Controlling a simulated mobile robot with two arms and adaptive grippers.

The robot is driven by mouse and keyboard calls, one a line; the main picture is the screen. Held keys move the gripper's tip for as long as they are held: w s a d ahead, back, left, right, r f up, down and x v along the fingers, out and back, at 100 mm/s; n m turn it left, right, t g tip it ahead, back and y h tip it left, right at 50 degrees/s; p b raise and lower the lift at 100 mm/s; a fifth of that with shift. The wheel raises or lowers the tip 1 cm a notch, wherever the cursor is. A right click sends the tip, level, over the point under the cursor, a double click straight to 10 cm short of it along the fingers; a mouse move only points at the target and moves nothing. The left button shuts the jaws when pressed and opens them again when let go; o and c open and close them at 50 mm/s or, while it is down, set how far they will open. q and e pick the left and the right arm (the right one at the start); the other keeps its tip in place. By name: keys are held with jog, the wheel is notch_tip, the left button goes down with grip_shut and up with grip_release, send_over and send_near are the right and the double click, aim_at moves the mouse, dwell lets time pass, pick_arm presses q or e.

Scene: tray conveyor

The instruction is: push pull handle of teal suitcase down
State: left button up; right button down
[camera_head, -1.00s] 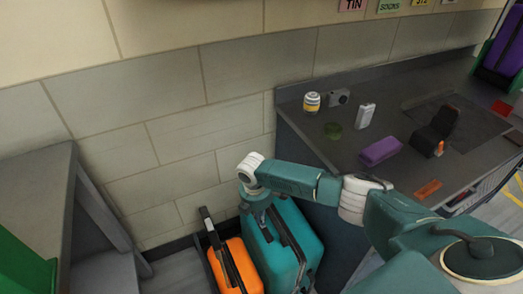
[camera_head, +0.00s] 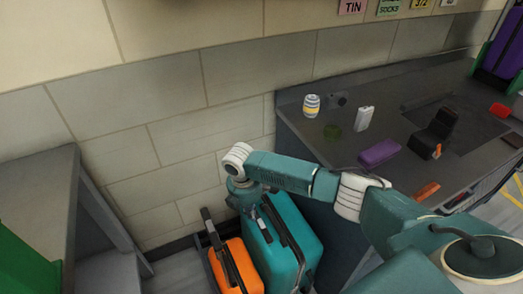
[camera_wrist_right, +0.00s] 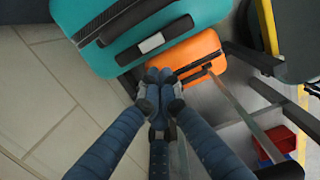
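The teal suitcase (camera_head: 306,242) stands upright on the floor against the counter's side. My right gripper (camera_head: 248,200) is above its wall-side end in the head view, which partly hides the top there. In the right wrist view, the teal suitcase (camera_wrist_right: 200,12) fills the upper left, with a black handle strip bearing a pale plate (camera_wrist_right: 152,43). The fingertips of my right gripper (camera_wrist_right: 160,80) are together with nothing visible between them, in front of the gap by the orange suitcase. I cannot tell whether they touch the teal suitcase. My left gripper is out of view.
An orange suitcase (camera_head: 232,272) with a raised black handle (camera_head: 209,225) stands close on the left. The tiled wall (camera_head: 165,135) is behind. A counter (camera_head: 400,90) with small items is on the right, a grey bench (camera_head: 35,185) on the left.

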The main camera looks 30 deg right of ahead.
notch_tip(320, 180, up, 3)
jog(key=shift+a+r, duration=0.1)
jog(key=shift+a, duration=0.05)
dwell(0.6)
